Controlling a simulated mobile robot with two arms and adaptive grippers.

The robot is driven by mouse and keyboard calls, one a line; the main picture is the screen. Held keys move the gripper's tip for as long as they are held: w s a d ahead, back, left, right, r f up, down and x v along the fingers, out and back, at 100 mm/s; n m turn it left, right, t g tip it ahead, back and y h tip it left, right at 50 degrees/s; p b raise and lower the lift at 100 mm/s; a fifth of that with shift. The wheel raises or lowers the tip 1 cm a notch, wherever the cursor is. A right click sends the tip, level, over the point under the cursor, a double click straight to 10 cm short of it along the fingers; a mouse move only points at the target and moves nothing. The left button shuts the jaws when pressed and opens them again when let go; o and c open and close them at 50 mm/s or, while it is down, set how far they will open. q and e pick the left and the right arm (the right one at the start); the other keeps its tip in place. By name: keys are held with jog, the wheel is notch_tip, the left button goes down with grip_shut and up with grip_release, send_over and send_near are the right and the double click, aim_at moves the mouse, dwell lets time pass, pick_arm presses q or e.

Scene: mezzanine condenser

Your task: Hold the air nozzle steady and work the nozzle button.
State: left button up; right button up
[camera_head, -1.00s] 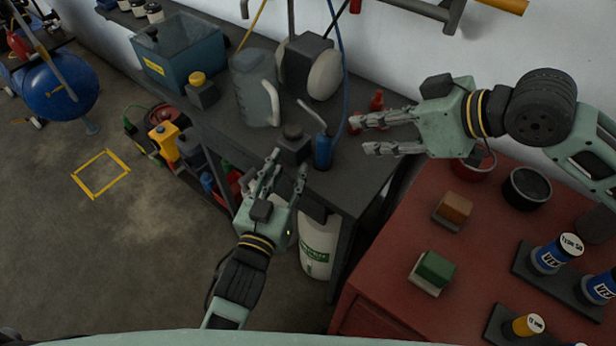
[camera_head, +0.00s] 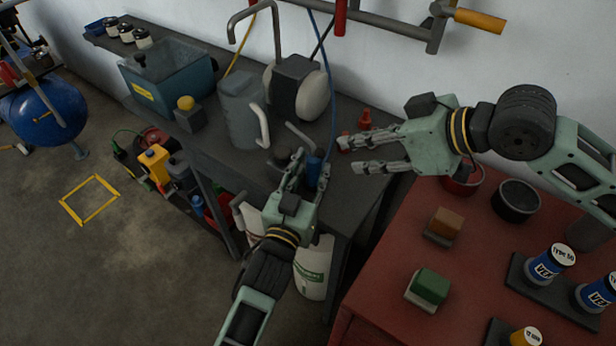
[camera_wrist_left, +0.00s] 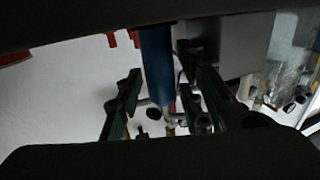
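The air nozzle (camera_head: 314,168) has a blue body and a grey lever-like spout, and stands upright at the front of the dark bench. It also shows in the left wrist view (camera_wrist_left: 156,65), between my fingers. My left gripper (camera_head: 309,166) is open, its fingers either side of the nozzle, with gaps visible in the wrist view (camera_wrist_left: 160,95). Its fingers partly hide the nozzle in the head view. My right gripper (camera_head: 352,155) is open and empty, to the right of the nozzle, fingers pointing left. I cannot make out the nozzle button.
On the dark bench (camera_head: 226,160) stand a grey jug (camera_head: 242,112), a black-and-white unit (camera_head: 296,88) and a blue tank (camera_head: 168,78). Small red bottles (camera_head: 365,119) are behind my right fingers. A red table (camera_head: 400,270) with blocks and cans is at right.

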pick_arm(q)
grip_shut()
dwell(0.3)
pick_arm(e)
jog(key=shift+c, duration=0.2)
dwell(0.7)
grip_shut()
dwell(1.2)
